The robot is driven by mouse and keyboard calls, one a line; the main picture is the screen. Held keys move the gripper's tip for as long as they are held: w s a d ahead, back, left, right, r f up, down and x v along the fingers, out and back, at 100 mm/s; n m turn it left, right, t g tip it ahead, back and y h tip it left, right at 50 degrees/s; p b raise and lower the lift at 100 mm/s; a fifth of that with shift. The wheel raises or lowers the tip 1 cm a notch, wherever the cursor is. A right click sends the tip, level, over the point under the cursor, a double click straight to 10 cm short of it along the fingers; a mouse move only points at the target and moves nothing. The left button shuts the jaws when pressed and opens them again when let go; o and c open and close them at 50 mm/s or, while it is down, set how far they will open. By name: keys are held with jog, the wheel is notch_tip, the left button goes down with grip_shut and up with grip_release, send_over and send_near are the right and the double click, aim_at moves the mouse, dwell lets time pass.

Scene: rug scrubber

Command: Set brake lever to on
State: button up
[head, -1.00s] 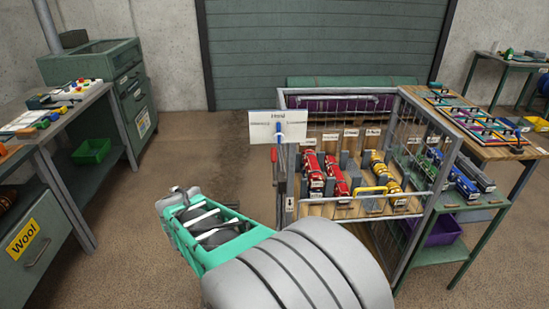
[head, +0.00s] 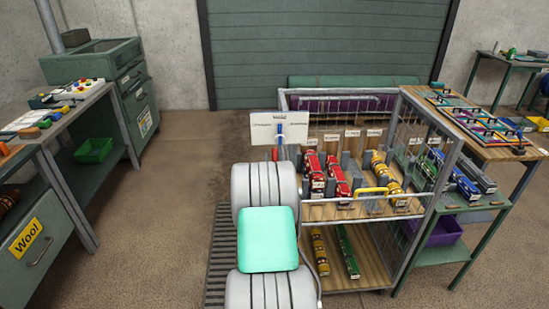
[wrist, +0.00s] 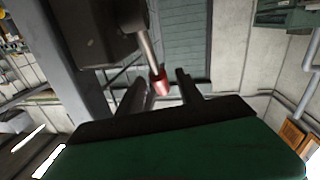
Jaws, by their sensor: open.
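The brake lever appears to be the metal rod with a red tip (wrist: 160,83) in the wrist view, coming out of a dark housing (wrist: 95,30). My gripper (wrist: 159,77) is open, with a dark finger on either side of the red tip in that view. I cannot tell whether a finger touches it. The sign's small print is not readable. My arm hides my gripper there.
A wire-sided cart (head: 312,208) holds red and yellow rolls or bottles, with more on its lower shelf. A workbench (head: 88,110) is at the left.

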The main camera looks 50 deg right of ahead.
jog(key=shift+c, duration=0.2)
grip_shut()
dwell(0.3)
dwell(1.0)
